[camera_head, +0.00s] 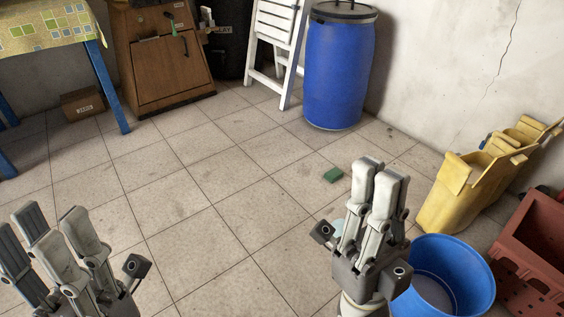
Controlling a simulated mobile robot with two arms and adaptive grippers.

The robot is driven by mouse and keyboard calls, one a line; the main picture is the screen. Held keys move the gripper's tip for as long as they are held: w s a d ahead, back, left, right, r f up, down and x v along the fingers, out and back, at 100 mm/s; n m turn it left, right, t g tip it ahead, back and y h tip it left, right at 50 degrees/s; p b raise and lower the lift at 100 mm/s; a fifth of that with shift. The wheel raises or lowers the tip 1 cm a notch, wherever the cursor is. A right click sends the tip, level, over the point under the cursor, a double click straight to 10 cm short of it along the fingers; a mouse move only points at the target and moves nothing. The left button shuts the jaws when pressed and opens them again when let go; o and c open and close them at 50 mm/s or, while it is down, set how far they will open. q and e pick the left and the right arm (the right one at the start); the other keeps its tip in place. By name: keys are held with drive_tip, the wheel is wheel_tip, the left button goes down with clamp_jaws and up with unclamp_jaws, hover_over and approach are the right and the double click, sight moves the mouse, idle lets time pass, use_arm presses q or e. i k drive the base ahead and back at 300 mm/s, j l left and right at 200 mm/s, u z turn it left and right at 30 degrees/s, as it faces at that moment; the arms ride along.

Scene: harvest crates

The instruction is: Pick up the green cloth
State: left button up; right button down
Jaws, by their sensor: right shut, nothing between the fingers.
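A small green, block-like piece (333,175), the only thing here that could be the green cloth, lies flat on the tiled floor in the middle right. Its fabric cannot be made out. My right gripper (380,172) points up in front of the camera, to the lower right of the green piece in the picture. Its fingers are together with nothing between them, and it is apart from the green piece. My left gripper (52,222) is at the lower left, far from the green piece, with its fingers apart and no object seen in it.
A blue bucket (468,262), a yellow container (443,205) and a red crate (533,235) stand on the right. A blue barrel (338,75), a white folding ladder (257,70) and a wooden cabinet (165,75) stand at the back. The central floor (190,210) is clear.

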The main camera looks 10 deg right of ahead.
sight(333, 175)
drive_tip(key=i+j+z, duration=0.1)
drive_tip(key=i, duration=0.4)
drive_tip(key=i+j+z, duration=0.15)
drive_tip(key=i, duration=0.35)
drive_tip(key=i+l+z, duration=0.4)
drive_tip(key=i+z, duration=0.4)
drive_tip(key=i, duration=0.2)
drive_tip(key=i+z, duration=0.4)
drive_tip(key=i, duration=0.3)
drive_tip(key=l+z, duration=0.05)
